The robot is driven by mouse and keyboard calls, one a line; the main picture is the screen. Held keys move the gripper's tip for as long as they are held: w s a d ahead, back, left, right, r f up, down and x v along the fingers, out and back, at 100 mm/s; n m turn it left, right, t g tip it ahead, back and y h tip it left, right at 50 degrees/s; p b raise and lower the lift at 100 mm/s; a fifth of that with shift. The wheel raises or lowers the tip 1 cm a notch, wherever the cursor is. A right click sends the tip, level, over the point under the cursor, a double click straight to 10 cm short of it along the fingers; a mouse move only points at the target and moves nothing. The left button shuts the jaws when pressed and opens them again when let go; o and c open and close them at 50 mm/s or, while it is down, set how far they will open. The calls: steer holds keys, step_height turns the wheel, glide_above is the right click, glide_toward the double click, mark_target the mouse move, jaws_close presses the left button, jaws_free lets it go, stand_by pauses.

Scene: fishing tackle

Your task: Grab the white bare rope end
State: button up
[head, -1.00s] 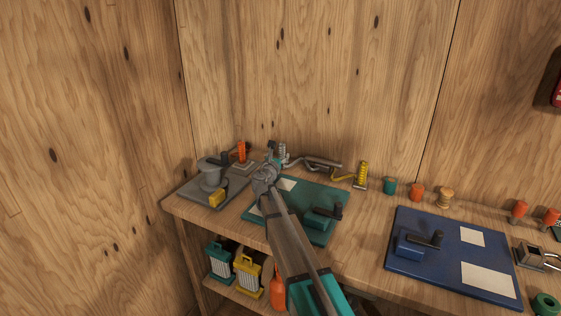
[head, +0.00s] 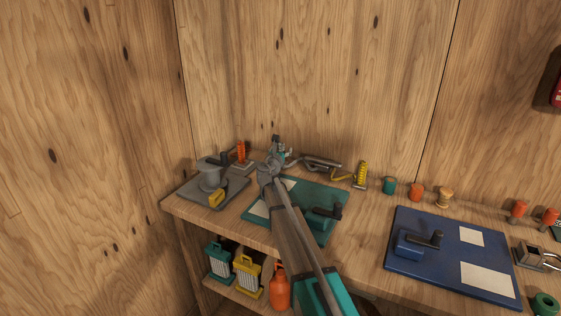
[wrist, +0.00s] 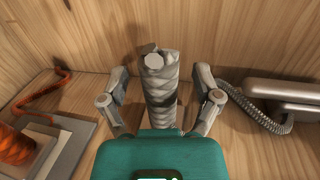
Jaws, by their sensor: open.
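A thick, twisted grey-white rope end (wrist: 160,85) stands up with a pale cut top in the wrist view. It lies between the two fingers of my gripper (wrist: 163,75). The fingers are spread, one on each side, with a visible gap to the rope on both sides. The rope's lower part is hidden behind the teal gripper body. In the head view my gripper (head: 277,150) is at the back of the bench near the wall and hides most of the rope.
An orange rope coil (wrist: 17,150) on a grey plate is left of my gripper. A grey metal piece (wrist: 285,90) with a coiled grey cord (wrist: 262,118) is close on the right. The wooden wall is just behind. A teal board (head: 327,197) lies under my arm.

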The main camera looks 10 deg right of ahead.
jaws_close()
stand_by(0.5)
step_height(320, 180, up, 3)
steer(key=p, duration=0.2)
steer(key=shift+f+p, duration=0.2)
steer(key=shift+p, duration=0.15)
steer(key=s+a+r+p, duration=0.2)
steer(key=s+r+p, duration=0.8)
steer(key=s, duration=0.3)
steer(key=shift+s+a+r, duration=0.2)
steer(key=shift+s+a, duration=0.05)
steer(key=shift+s, duration=0.15)
